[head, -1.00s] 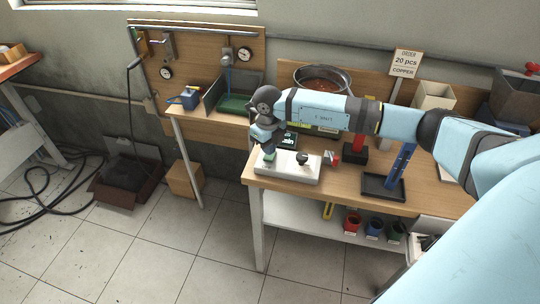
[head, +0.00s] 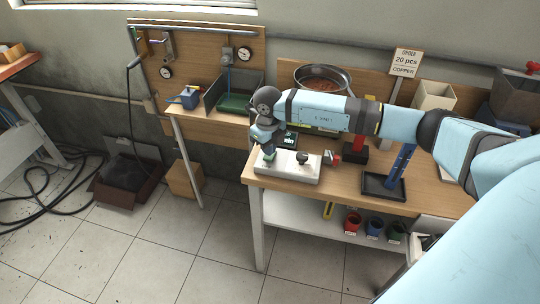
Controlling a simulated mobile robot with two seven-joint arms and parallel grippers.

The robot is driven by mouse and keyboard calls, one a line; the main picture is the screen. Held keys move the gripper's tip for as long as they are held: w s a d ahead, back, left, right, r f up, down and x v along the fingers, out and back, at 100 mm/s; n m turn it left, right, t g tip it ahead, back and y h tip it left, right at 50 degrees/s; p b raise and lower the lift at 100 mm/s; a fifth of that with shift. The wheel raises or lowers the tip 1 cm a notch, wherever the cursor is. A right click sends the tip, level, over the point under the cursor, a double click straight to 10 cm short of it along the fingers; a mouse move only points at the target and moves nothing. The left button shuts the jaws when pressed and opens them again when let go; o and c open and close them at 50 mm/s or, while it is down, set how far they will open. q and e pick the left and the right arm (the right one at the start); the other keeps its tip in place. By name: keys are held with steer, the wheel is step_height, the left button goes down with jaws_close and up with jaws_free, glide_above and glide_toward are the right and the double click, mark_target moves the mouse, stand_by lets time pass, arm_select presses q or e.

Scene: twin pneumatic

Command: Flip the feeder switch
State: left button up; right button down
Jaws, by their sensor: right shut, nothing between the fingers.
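My right arm reaches in from the right across the bench. Its gripper (head: 269,157) points down over the left end of a white box (head: 289,175) near the bench's front left corner. The gripper is shut and holds nothing I can see. Whether its tips touch the box is too small to tell. A black knob (head: 302,158) stands on the box, right of the gripper. I cannot make out which part is the feeder switch; the gripper may hide it. A round metal bowl (head: 322,78) with copper-coloured pieces stands behind my arm. My left gripper is out of view.
A small red part (head: 332,158) sits at the box's right end. A black tray (head: 384,187) with a blue upright post (head: 402,165) stands further right. A small dark display (head: 288,139) is behind the gripper. An order sign (head: 405,62) stands at the back.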

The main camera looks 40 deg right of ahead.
steer(key=shift+f+b, duration=0.8)
steer(key=shift+f, duration=0.45)
stand_by(0.3)
steer(key=shift+r, duration=0.2)
steer(key=shift+r+p, duration=0.5)
steer(key=shift+p, duration=0.05)
steer(key=shift+r+p, duration=1.55)
steer(key=shift+r, duration=1.35)
